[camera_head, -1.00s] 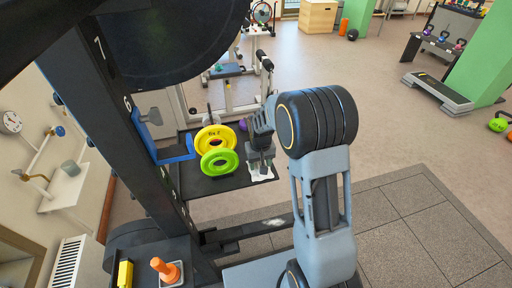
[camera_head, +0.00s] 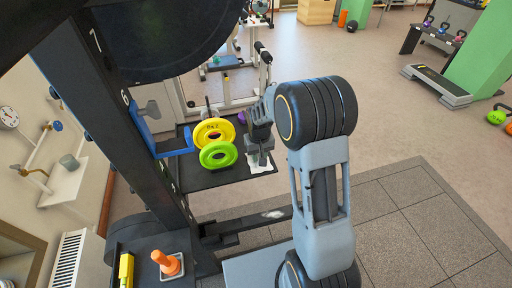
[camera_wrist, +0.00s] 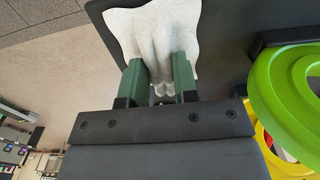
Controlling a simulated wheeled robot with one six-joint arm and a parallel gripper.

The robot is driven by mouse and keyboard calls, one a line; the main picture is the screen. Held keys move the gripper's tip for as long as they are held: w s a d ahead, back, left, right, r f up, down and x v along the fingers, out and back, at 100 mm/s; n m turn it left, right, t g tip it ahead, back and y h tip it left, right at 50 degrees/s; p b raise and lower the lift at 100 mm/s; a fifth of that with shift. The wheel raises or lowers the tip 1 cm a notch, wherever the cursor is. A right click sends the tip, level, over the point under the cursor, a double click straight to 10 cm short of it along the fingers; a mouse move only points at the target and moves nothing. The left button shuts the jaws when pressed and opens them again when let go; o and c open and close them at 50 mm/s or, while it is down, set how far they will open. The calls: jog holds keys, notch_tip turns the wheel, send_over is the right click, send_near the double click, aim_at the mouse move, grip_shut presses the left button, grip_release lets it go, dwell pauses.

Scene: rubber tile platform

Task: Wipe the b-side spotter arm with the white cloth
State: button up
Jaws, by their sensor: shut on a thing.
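The white cloth (camera_wrist: 150,25) lies bunched on a black shelf (camera_head: 208,178), with a fold pinched between my fingertips. In the head view the cloth (camera_head: 262,170) shows under my gripper (camera_head: 261,158). In the wrist view my gripper (camera_wrist: 158,78) is shut on the cloth, with one green finger on each side of the fold. A low black bar (camera_head: 248,226) extends right from the rack upright and carries a whitish smudge (camera_head: 273,214); it looks like a spotter arm. No side label is readable on it.
A yellow plate (camera_head: 205,132) and a green plate (camera_head: 218,155) stand on the shelf left of my gripper. A blue hook (camera_head: 175,150) juts from the numbered rack upright (camera_head: 125,110). An orange peg (camera_head: 166,262) stands at lower left. The tiled floor at right is clear.

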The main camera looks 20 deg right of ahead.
aim_at(259, 155)
jog(key=shift+w+r+p, duration=0.15)
jog(key=shift+r+p, duration=0.4)
jog(key=shift+r, duration=0.2)
jog(key=shift+r+p, duration=1.8)
jog(key=shift+r, duration=0.75)
